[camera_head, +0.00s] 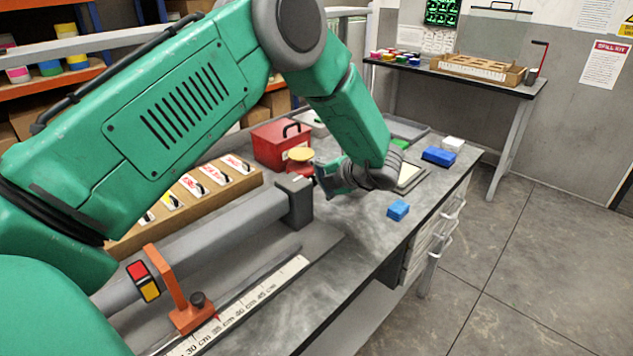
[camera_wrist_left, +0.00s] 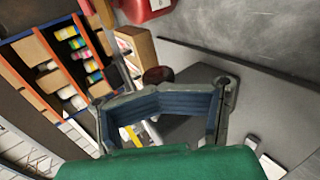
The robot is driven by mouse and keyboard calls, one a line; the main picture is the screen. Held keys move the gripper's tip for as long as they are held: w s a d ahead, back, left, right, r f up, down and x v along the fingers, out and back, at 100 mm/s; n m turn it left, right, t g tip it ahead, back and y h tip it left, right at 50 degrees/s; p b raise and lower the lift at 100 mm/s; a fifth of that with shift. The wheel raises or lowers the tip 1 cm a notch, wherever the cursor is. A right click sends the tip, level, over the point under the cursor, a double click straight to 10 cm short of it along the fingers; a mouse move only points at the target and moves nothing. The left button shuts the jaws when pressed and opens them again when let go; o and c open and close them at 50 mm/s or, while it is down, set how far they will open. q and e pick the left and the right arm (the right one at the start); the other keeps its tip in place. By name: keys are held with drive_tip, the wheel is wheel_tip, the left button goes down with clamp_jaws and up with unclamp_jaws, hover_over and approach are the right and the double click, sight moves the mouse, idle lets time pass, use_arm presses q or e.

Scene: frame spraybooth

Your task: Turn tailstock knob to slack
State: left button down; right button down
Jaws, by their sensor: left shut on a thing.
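The grey tailstock block (camera_head: 295,203) stands at the right end of a long grey cylinder (camera_head: 215,235) on the bench fixture. My left gripper (camera_head: 322,180) reaches down at the block's right side and is shut on the tailstock knob. The knob is mostly hidden by the fingers in the head view. In the left wrist view a dark round knob (camera_wrist_left: 157,75) shows at the far side of the finger pads of my left gripper (camera_wrist_left: 160,98). How far the knob is turned cannot be told. My right gripper is not in view.
A red box (camera_head: 280,147) and a yellow-topped container (camera_head: 300,155) stand behind the tailstock. An orange bracket (camera_head: 172,290) and a ruler (camera_head: 265,295) are at the front. A blue block (camera_head: 398,210) lies near the bench's right edge, with clear surface around it.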

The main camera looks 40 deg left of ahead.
use_arm(q)
drive_tip(key=shift+a, duration=0.2)
drive_tip(key=shift+d, duration=0.1)
idle(0.4)
drive_tip(key=c, duration=1.3)
unclamp_jaws()
drive_tip(key=shift+o, duration=0.2)
drive_tip(key=shift+s+r, duration=0.1)
drive_tip(key=shift+r, duration=0.05)
drive_tip(key=shift+d+r+p, duration=0.8)
drive_tip(key=shift+r+p, duration=0.05)
drive_tip(key=shift+r, duration=0.3)
drive_tip(key=d+r+p, duration=0.7)
drive_tip(key=r, duration=0.3)
drive_tip(key=shift+s+d+r, duration=0.25)
drive_tip(key=shift+s+d, duration=0.1)
